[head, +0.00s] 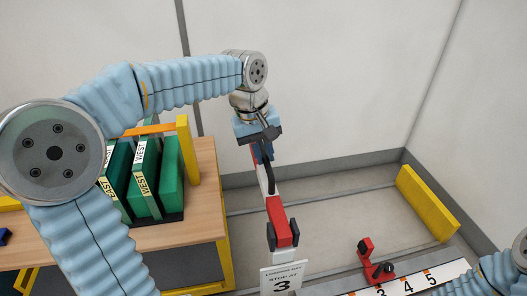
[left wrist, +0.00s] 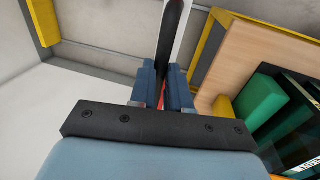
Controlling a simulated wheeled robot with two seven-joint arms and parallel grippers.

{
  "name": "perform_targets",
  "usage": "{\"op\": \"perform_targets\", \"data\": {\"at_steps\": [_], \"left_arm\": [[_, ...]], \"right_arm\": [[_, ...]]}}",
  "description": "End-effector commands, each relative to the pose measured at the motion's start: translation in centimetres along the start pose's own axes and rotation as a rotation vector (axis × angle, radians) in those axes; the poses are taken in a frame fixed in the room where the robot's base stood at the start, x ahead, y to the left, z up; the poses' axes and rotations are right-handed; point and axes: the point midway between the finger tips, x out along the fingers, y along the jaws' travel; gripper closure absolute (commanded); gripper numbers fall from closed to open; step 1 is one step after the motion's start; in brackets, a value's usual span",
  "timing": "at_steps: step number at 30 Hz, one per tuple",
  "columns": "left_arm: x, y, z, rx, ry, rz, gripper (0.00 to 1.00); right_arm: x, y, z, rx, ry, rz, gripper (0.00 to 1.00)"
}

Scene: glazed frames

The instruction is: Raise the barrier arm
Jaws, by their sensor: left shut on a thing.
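The barrier arm (head: 280,222) is a red and white bar with a black strip along it. My right gripper is out of view.
A wooden-topped table (head: 205,165) with a yellow frame and green files (head: 172,175) stands at left. A yellow barrier (head: 428,203) lies along the right wall. A red fitting (head: 368,250) stands beside a numbered strip (head: 418,284). The floor beyond is clear.

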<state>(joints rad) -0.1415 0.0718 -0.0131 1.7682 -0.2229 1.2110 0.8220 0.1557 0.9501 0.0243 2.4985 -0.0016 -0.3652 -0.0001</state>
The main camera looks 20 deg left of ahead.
Motion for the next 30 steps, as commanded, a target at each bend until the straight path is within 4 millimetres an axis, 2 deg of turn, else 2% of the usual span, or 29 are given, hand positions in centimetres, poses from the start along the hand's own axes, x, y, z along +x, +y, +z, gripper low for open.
{"op": "perform_targets", "data": {"at_steps": [8,14,21,30], "left_arm": [[-1.5,0.3,1.1,0.023,0.1,0.004,1.0],[-3.5,0.7,2.9,0.054,0.254,0.005,1.0],[-5.9,1.2,6.1,0.098,0.478,0.005,1.0],[-8.0,1.6,10.9,0.152,0.758,0.006,1.0]], "right_arm": [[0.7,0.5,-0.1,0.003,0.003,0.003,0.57],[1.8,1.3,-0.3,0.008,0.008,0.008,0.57],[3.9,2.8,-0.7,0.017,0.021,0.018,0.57],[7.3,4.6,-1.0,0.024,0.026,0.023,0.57]]}}
